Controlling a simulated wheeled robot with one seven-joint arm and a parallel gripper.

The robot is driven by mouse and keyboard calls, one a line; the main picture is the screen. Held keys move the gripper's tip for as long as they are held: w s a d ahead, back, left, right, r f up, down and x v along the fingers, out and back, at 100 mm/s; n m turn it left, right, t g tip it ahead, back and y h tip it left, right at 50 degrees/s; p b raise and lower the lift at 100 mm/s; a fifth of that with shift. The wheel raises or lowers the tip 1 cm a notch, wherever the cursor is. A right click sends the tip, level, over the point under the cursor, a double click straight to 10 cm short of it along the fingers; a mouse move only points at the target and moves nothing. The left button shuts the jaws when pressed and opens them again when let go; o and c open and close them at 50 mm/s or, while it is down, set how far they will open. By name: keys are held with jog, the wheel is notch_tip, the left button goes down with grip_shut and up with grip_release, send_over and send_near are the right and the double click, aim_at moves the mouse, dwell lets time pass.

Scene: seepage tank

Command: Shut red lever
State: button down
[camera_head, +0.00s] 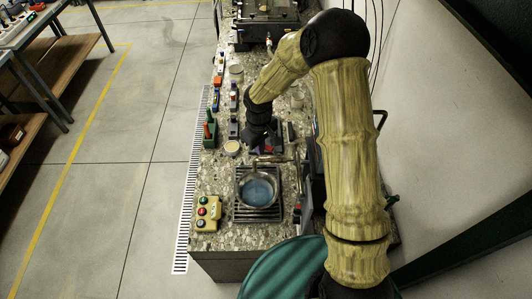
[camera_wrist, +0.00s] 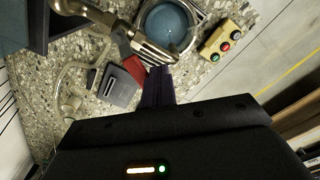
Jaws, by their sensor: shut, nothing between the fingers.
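A metal pipe (camera_wrist: 124,36) reaches toward a round pan of blue water (camera_wrist: 168,24) on a grate. A yellow button box (camera_wrist: 226,40) stands beside it, also in the head view (camera_head: 206,212). A wall rises at right.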

jog(key=shift+w, duration=0.1)
jog(key=shift+w+d, duration=0.3)
jog(key=shift+w, duration=0.35)
jog(key=shift+p, duration=0.3)
jog(key=shift+w+d, duration=0.4)
jog(key=shift+w, duration=0.25)
jog(key=shift+w+d+p, duration=0.45)
jog(key=shift+w+d, duration=0.05)
jog(key=shift+d, duration=0.1)
